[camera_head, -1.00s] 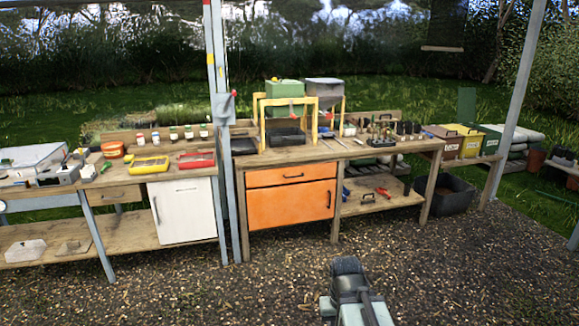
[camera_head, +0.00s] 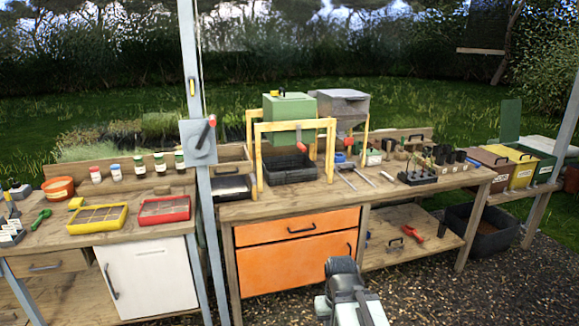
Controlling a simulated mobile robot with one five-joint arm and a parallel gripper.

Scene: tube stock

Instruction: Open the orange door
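The orange door (camera_head: 290,271) is the lower front of an orange cabinet under the wooden bench. It is shut, with a small dark upright handle (camera_head: 350,250) near its right edge. An orange drawer front (camera_head: 270,230) with a dark bar handle sits above it and is shut too. My gripper (camera_head: 341,266) is at the bottom centre, in front of the door's right part in the picture and hiding its lower right corner. It looks nearer to me than the door. Its fingers cannot be made out clearly.
A grey post (camera_head: 205,200) stands left of the orange cabinet, beside a white cabinet door (camera_head: 150,277). A low shelf (camera_head: 385,256) with red-handled tools lies right of it. The bench top (camera_head: 340,196) carries a green box and trays. Gravel (camera_head: 430,295) is clear at lower right.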

